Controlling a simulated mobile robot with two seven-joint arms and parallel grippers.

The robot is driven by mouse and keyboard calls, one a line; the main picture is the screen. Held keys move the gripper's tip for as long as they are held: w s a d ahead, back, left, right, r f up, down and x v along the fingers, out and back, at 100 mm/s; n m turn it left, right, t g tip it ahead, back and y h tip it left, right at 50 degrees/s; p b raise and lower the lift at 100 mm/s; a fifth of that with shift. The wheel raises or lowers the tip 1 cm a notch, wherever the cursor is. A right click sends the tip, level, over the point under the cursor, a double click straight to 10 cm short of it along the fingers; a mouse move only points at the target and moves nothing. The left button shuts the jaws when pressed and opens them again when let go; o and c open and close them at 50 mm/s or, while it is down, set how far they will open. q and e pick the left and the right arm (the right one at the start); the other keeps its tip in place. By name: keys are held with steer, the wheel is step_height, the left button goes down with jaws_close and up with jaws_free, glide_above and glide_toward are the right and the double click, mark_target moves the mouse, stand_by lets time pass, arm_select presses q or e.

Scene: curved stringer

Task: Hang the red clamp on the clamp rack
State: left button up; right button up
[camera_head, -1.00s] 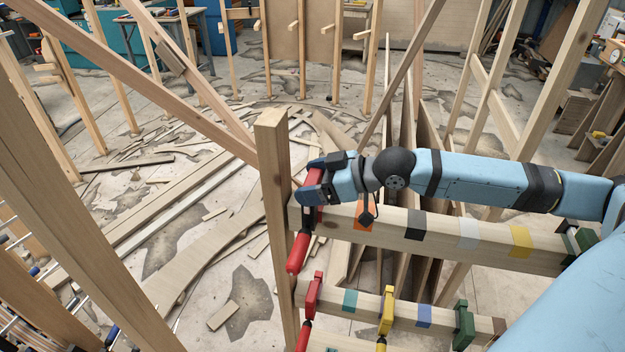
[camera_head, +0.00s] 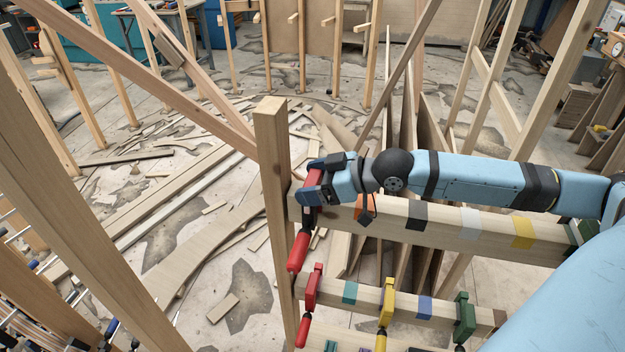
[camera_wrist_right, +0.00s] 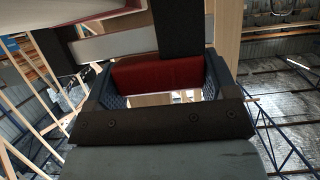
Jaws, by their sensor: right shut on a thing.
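The clamp rack is a wooden frame with a post (camera_head: 272,150) and a top rail (camera_head: 445,226) carrying coloured bands. My right gripper (camera_head: 313,186) is shut on the red clamp (camera_head: 298,252) at the left end of the top rail, close to the post. The clamp's red handle hangs down in front of the rail, slightly tilted. In the right wrist view the red clamp (camera_wrist_right: 158,74) lies between the fingers. Whether the clamp rests on the rail is hidden by the gripper. My left gripper is not in view.
A lower rail (camera_head: 345,292) holds another red clamp (camera_head: 312,290), a yellow clamp (camera_head: 386,308) and a green clamp (camera_head: 463,316). An orange clamp (camera_head: 364,210) is on the top rail just right of my gripper. Leaning boards and floor scraps lie behind.

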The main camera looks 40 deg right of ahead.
steer(key=shift+f, duration=0.45)
stand_by(0.3)
steer(key=o, duration=1.3)
steer(key=shift+o, duration=0.2)
steer(key=shift+f, duration=0.1)
step_height(320, 180, up, 20)
steer(key=b, duration=0.1)
